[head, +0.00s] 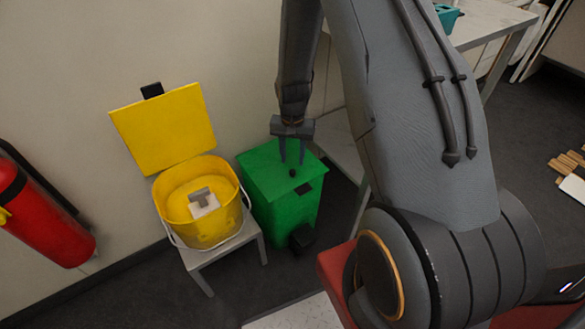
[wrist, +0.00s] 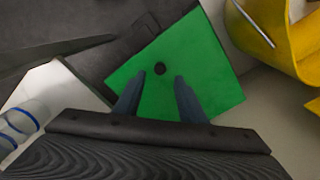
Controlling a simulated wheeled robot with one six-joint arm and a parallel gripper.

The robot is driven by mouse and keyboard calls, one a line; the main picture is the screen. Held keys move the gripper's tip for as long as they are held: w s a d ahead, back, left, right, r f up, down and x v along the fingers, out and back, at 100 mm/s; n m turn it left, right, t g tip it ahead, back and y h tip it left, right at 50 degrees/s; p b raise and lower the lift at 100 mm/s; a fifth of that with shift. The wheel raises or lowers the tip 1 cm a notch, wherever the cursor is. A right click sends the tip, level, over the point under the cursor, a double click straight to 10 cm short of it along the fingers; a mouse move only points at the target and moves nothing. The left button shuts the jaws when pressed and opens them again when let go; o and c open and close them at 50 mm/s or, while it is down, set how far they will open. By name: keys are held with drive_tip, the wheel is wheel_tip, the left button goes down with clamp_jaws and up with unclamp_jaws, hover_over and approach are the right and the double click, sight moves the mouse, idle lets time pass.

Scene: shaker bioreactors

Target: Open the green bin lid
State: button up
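The green bin (head: 287,210) stands on the floor against the wall, right of the yellow bucket. Its green lid (head: 268,170) is closed, with a small black knob (head: 292,173) on top and a black tab at the front edge. The lid (wrist: 215,85) and knob (wrist: 160,68) also show in the wrist view. My gripper (head: 292,162) points down over the lid, close to the knob. In the wrist view my gripper (wrist: 155,78) has its two fingers apart with nothing between them, and the knob lies just beyond the fingertips. The height gap to the knob is hard to judge.
A yellow bucket (head: 173,222) with its lid raised stands on a small stool (head: 222,247) left of the bin. A red fire extinguisher (head: 45,220) is at far left. A table (head: 485,22) is at upper right. Dark floor lies in front.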

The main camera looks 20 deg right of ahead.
sight(292, 171)
drive_tip(key=shift+f, duration=2.75)
clamp_jaws()
